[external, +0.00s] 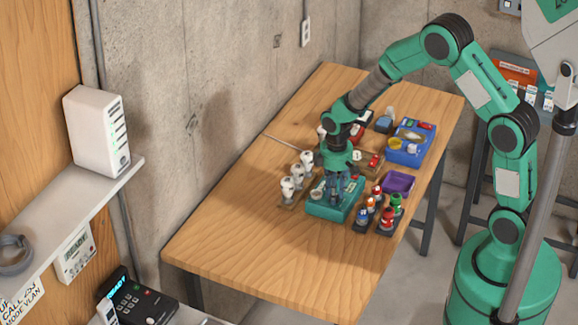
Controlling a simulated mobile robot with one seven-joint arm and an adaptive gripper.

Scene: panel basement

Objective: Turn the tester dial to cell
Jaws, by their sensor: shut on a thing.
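The tester looks to be the teal-green box (322,209) near the middle of the wooden table, with a pale round feature on its top left. My gripper (338,190) points down over this box, its fingers at the box's top face. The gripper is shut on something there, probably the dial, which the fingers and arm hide. The dial's pointer and its labels are too small and covered to read, so its setting cannot be told.
White bulb-like pieces (287,188) stand close left of the box. Small red, green and blue-based pieces (388,215) stand close right. A purple tray (397,184) and a blue bin (404,156) lie behind these. The table's (265,255) near part is clear.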

